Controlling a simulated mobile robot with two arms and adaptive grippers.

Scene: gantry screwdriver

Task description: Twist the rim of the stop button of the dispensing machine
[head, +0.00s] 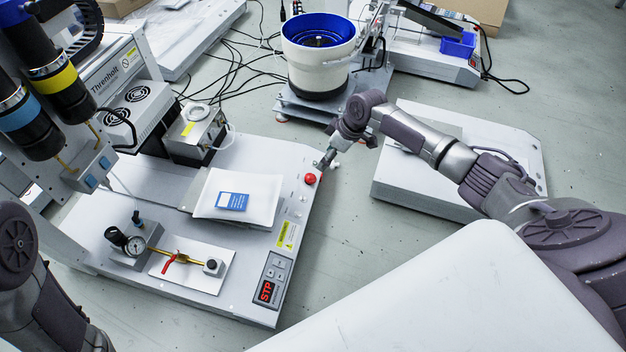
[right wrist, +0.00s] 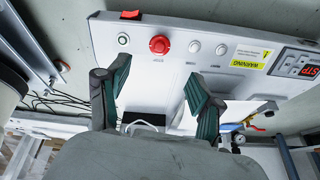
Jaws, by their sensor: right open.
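The dispensing machine (head: 150,240) stands on the left with a wide white base. Its red stop button (head: 310,178) is on the right edge of the base, and it also shows in the right wrist view (right wrist: 159,45) on the white panel. My right gripper (head: 325,160) is at that edge, close to the button. In the right wrist view its two dark fingers (right wrist: 158,72) are spread apart and empty. The button lies beyond the fingertips, between them in the picture, with no visible contact. Part of my left arm shows at lower left; its gripper is out of view.
A white tray with a blue packet (head: 232,202) lies on the base. A gauge (head: 134,246) and an STP display (head: 268,290) are nearer. A white-and-blue bowl feeder (head: 318,60) stands behind. Small round buttons (right wrist: 194,47) sit beside the stop button.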

